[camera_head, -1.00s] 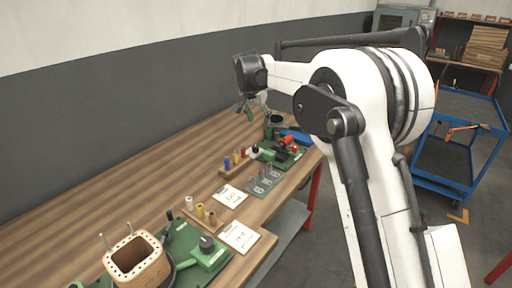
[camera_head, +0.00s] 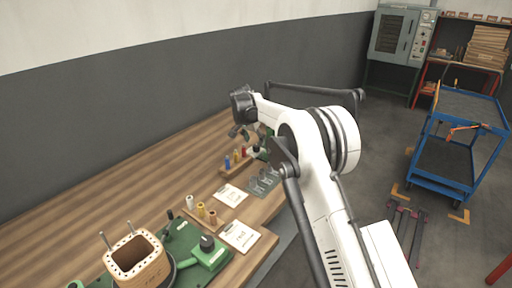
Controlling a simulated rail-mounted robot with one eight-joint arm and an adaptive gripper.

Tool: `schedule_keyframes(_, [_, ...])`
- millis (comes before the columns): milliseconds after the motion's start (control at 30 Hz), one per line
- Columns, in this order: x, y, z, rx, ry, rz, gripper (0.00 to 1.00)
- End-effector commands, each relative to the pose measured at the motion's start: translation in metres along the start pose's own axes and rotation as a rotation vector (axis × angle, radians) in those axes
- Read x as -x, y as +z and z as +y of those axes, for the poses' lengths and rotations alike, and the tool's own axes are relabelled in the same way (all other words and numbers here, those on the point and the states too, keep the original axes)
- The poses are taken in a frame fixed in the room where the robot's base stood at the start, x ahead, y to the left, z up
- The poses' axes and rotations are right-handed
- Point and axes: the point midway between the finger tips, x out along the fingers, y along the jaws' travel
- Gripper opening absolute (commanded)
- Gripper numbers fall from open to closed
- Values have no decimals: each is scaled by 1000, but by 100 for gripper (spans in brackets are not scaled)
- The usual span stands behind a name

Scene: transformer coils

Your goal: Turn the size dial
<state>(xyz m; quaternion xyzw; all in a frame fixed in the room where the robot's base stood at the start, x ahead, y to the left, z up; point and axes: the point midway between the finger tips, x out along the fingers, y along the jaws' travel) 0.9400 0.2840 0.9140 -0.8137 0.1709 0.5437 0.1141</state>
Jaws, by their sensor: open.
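A green machine (camera_head: 213,257) sits at the near end of the wooden workbench, with a dark round knob (camera_head: 207,242) on it; I cannot tell for sure that this is the size dial. A wooden coil former (camera_head: 137,262) with pins and a row of holes stands just left of it. My gripper (camera_head: 240,133) is open and empty. It hangs over the far part of the bench, above the colored spools and well away from the knob. My arm hides most of the green equipment at the far end.
White, yellow and brown spools (camera_head: 201,209) stand between the knob and my gripper. Printed cards (camera_head: 239,236) lie at the bench's front edge. A rack of colored spools (camera_head: 236,160) is below my gripper. The bench's left side (camera_head: 120,190) is clear. A blue cart (camera_head: 445,155) stands right.

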Motion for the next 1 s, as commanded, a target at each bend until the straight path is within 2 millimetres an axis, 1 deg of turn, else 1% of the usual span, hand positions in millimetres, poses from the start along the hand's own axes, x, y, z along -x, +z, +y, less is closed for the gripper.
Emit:
schedule_keyframes(33, [-10, 0, 0, 0, 0, 0, 45])
schedule_keyframes(100, [-20, 0, 0, 0, 0, 0, 45])
schedule_keyframes(300, [-42, 0, -1, 1, -1, 0, 45])
schedule_keyframes(467, [-48, 0, 0, 1, -1, 0, 45])
schedule_keyframes(700, [-48, 0, 0, 1, -1, 0, 45])
schedule_keyframes(767, [-48, 0, 0, 1, -1, 0, 38])
schedule_keyframes(1000, [-48, 0, 0, 1, -1, 0, 6])
